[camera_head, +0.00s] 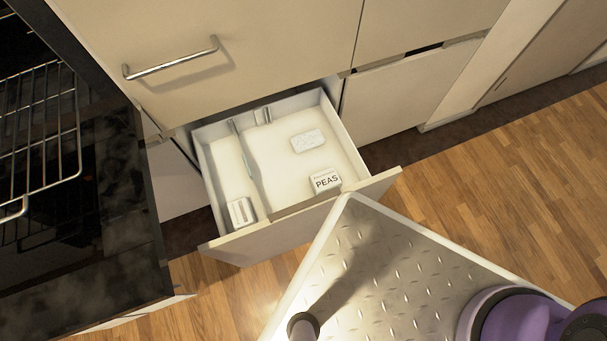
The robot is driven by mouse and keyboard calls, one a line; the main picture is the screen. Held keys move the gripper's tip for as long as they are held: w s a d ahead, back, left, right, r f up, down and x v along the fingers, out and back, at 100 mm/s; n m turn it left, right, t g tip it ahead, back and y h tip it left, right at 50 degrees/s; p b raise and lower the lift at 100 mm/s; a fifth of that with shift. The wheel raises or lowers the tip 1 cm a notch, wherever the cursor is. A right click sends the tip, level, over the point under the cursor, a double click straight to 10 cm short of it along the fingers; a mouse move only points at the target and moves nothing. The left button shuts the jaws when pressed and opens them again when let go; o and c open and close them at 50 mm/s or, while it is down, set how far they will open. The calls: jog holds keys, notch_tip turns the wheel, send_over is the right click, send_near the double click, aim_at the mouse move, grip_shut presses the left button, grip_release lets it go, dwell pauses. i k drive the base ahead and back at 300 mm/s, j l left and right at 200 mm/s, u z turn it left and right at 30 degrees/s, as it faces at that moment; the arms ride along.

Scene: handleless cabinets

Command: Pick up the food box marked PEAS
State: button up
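The food box marked PEAS (326,181) is a small white box with dark lettering. It lies inside an open white drawer (286,182), close to the drawer front and right of its middle. The lettering faces up toward the camera. My gripper is not in view, so its distance from the box and its opening cannot be seen.
The drawer also holds a white flat item (307,140), a metallic item (241,212) and a thin long item (240,148). A cabinet front with a bar handle (171,62) is above. An open oven with a rack (40,140) is left. Wooden floor (500,180) is clear at right.

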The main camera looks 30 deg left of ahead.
aim_at(321, 182)
jog(key=u, duration=1.25)
jog(key=i+l+u, duration=0.2)
jog(key=l+u, duration=0.2)
jog(key=l, duration=0.15)
jog(key=i+l+u, duration=0.15)
jog(key=l+u, duration=0.3)
jog(key=l, duration=0.15)
jog(key=l+u, duration=0.4)
jog(key=l, duration=0.2)
jog(key=l+u, duration=0.4)
jog(key=l, duration=0.25)
jog(key=k+l+u, duration=0.2)
jog(key=l+u, duration=0.25)
jog(key=l, duration=0.15)
jog(key=k+l+u, duration=0.25)
jog(key=l+u, duration=0.15)
jog(key=l, duration=0.15)
jog(key=l+u, duration=0.25)
jog(key=u, duration=0.25)
jog(key=l+u, duration=0.25)
jog(key=u, duration=0.2)
jog(key=k+l+u, duration=0.15)
jog(key=u, duration=0.35)
